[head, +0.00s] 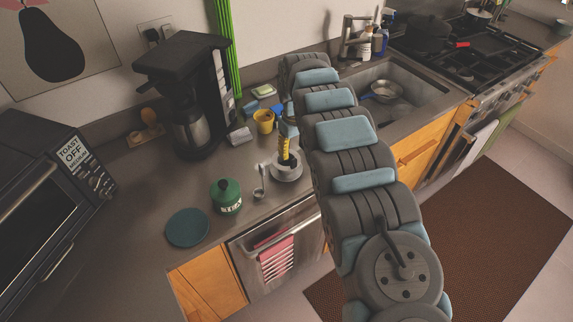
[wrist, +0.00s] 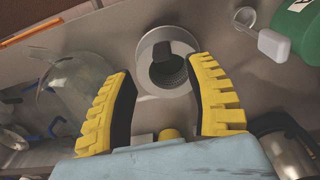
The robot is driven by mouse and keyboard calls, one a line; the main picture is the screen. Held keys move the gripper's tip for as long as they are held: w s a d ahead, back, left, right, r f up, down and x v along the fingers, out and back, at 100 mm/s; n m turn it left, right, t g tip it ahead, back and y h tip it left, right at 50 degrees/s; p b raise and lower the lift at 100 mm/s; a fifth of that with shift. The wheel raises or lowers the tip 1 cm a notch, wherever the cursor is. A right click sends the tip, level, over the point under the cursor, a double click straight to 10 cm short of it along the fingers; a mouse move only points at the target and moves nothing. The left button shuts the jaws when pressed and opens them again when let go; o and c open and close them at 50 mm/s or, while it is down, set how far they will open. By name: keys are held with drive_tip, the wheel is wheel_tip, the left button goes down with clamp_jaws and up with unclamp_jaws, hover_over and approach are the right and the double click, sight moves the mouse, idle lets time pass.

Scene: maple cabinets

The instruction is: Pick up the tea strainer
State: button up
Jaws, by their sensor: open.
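The tea strainer (wrist: 172,73) is a dark mesh basket with a dark flat tab. It sits inside a pale cup on a saucer (wrist: 148,52). In the head view the cup and saucer (head: 289,174) stand on the counter near its front edge, and the strainer is mostly hidden by my fingers. My gripper (wrist: 162,69) is open, with its yellow fingers spread to either side of the strainer in the wrist view. In the head view my gripper (head: 284,152) points down just over the cup. I cannot tell whether the fingers touch anything.
A small pale scoop (head: 259,192) and a green tea canister (head: 227,195) stand left of the saucer. A yellow cup (head: 264,121) and a coffee maker (head: 190,95) are behind. The sink (head: 400,92) is to the right. The counter between canister and toaster oven is mostly clear.

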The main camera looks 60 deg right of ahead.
sight(293, 161)
drive_tip(key=shift+w+a+f+p, duration=0.15)
drive_tip(key=shift+f+p, duration=0.5)
drive_tip(key=shift+f, duration=1.9)
clamp_jaws()
